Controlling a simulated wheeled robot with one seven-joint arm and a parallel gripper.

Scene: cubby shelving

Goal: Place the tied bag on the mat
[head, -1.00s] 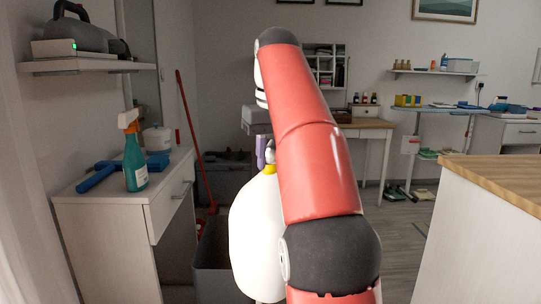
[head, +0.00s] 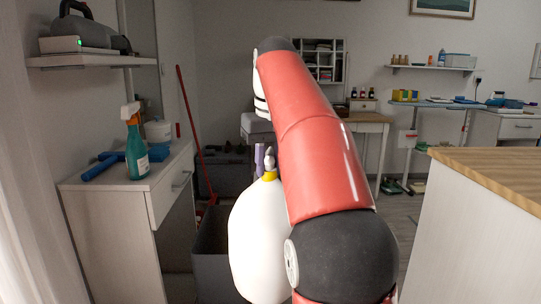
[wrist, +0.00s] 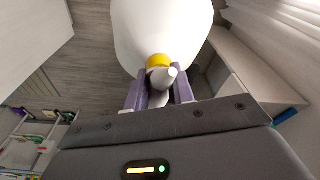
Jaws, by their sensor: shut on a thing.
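The tied bag (head: 257,240) is white and rounded, with a yellow tie (head: 269,177) at its neck. It hangs below my gripper in the head view, partly hidden behind my red arm. In the wrist view the bag (wrist: 163,30) fills the top middle, with its white knotted end between the purple fingers. My gripper (wrist: 160,92) is shut on the bag's neck just beyond the tie. I cannot make out a mat in either view.
A white cabinet (head: 120,220) on the left holds a spray bottle (head: 136,150) and a blue tool (head: 105,165). A dark grey bin (head: 210,255) stands behind the bag. A wood-topped counter (head: 490,170) is at right. Open floor (head: 405,220) shows between.

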